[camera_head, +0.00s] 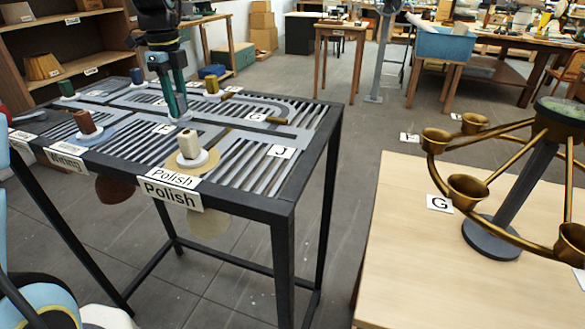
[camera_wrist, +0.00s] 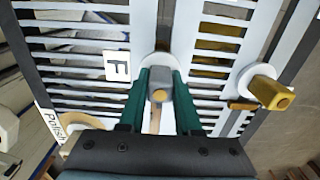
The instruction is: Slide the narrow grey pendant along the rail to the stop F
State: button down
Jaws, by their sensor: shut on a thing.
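The narrow grey pendant shows in the wrist view as a grey knob (camera_wrist: 159,92) on a pale round collar over the rail slot. My gripper (camera_wrist: 161,98) is shut on this knob, a green finger on each side. In the head view my gripper (camera_head: 179,116) reaches down to the slotted table top (camera_head: 262,172). The F label (camera_wrist: 117,66) lies just left of the knob in the wrist view; it also shows beside my fingers in the head view (camera_head: 162,128). The pendant's shade is hidden below the top.
A cream knob (camera_head: 189,145) stands nearer on the rails by the Polish label (camera_head: 171,194), and a brown knob (camera_head: 87,122) to the left. A yellow knob (camera_wrist: 270,93) stands right of my gripper.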

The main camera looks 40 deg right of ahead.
jog(key=c, duration=0.5)
grip_release()
notch_tip(320, 180, up, 11)
jog(key=shift+f+b, duration=0.1)
jog(key=shift+b, duration=0.8)
